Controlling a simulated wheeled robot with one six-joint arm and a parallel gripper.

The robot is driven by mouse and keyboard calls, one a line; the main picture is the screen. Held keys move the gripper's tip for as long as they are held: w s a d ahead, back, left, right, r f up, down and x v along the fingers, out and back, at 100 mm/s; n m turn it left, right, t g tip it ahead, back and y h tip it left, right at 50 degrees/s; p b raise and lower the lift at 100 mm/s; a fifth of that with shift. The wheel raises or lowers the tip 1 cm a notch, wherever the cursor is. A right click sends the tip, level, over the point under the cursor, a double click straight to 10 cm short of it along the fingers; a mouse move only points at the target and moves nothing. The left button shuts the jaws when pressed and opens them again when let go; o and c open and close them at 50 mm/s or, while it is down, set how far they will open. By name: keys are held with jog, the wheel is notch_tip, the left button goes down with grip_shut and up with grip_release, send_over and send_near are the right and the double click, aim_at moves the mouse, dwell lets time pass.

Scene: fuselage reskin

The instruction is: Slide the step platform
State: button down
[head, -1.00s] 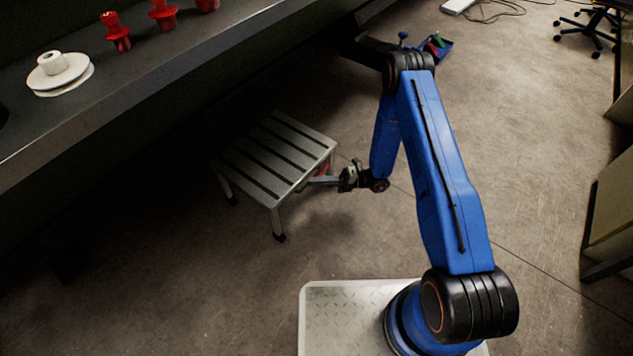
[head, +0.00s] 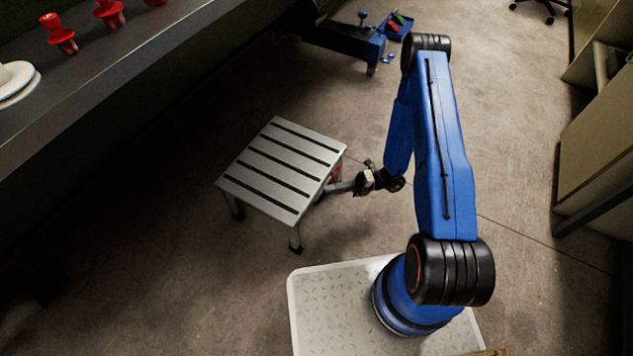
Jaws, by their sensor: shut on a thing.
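The step platform (head: 281,170) is a low silver stool with dark grip strips across its top and short legs with black feet. It stands upright on the concrete floor, left of my arm, and is clear of the bench above. My gripper (head: 340,187) reaches in from the right at the platform's right side, just below the top's edge. It is shut on the platform there, beside a small red patch. The fingertips are small and partly hidden by the platform's edge.
A long dark bench (head: 120,75) runs along the left, with red fittings (head: 58,34) and white discs (head: 14,82) on it. A blue wheeled stand with tools (head: 372,42) is at the back. Cabinets (head: 598,140) line the right. Floor around the platform is open.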

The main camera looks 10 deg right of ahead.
jog(key=shift+s+d, duration=0.65)
jog(key=shift+d, duration=0.25)
jog(key=shift+s+d, duration=0.65)
jog(key=shift+d, duration=0.2)
jog(key=c, duration=1.8)
grip_release()
jog(key=shift+c, duration=0.2)
jog(key=w+d+f, duration=0.2)
jog(key=d, duration=1.5)
jog(key=shift+w+f, duration=0.15)
jog(key=shift+f, duration=0.05)
jog(key=shift+d, duration=0.1)
